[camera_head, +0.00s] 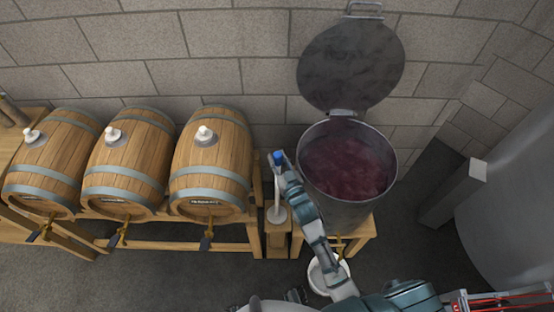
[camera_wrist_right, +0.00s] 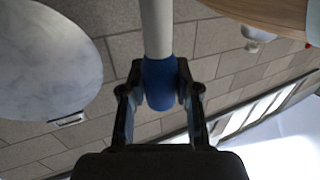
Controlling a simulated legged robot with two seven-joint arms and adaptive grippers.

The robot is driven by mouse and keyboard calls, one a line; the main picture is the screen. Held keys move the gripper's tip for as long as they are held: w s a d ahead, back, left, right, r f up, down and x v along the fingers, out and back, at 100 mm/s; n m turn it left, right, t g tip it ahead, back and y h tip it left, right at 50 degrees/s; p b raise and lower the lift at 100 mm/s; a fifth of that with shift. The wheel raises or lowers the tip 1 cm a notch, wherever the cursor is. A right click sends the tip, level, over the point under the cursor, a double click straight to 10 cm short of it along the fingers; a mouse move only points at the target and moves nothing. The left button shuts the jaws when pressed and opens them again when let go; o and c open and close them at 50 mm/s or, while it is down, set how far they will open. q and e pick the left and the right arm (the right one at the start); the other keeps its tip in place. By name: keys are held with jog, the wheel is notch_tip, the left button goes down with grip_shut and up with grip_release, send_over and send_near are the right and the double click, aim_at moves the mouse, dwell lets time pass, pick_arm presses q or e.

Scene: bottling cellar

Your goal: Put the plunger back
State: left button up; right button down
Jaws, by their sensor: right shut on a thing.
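The plunger has a blue grip (camera_head: 278,157), a pale rod (camera_head: 277,185) and a pale round disc (camera_head: 276,214) at its lower end. It hangs close to upright, between the right barrel and the open vat (camera_head: 347,203). My right gripper (camera_head: 282,160) is shut on the blue grip; the wrist view shows the blue grip (camera_wrist_right: 160,84) between both fingers. The disc is at the top of a narrow wooden stand (camera_head: 277,240); I cannot tell whether it rests there or hovers. My left gripper is not in view.
Three wooden barrels (camera_head: 210,160) lie on a rack at left. The steel vat holds dark red mash (camera_head: 347,166), its lid (camera_head: 350,65) raised against the wall. A white bucket (camera_head: 318,280) stands on the floor below my forearm. A large tank (camera_head: 515,200) is at right.

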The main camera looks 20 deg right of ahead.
jog(key=shift+d+r, duration=0.1)
jog(key=shift+d, duration=0.2)
jog(key=c, duration=0.8)
grip_release()
jog(key=shift+d, duration=0.3)
jog(key=shift+c, duration=0.2)
jog(key=shift+a, duration=0.4)
jog(key=shift+s+a, duration=0.1)
jog(key=shift+s, duration=0.2)
jog(key=s+d, duration=0.2)
jog(key=s, duration=0.9)
jog(key=s+f+g, duration=0.3)
jog(key=f, duration=0.7)
jog(key=s+f+g+h, duration=0.1)
jog(key=s+f+g, duration=0.2)
jog(key=f, duration=0.8)
jog(key=s+f+g, duration=0.3)
jog(key=f, duration=0.7)
jog(key=s+d+f+g, duration=0.1)
jog(key=s+f+g, duration=0.2)
jog(key=s+f, duration=0.5)
jog(key=s+d+f+g+h, duration=0.1)
jog(key=s+f+g, duration=0.3)
jog(key=s+f, duration=0.4)
jog(key=shift+s+d+n, duration=0.4)
jog(key=shift+s+d, duration=0.4)
jog(key=shift+s, duration=0.4)
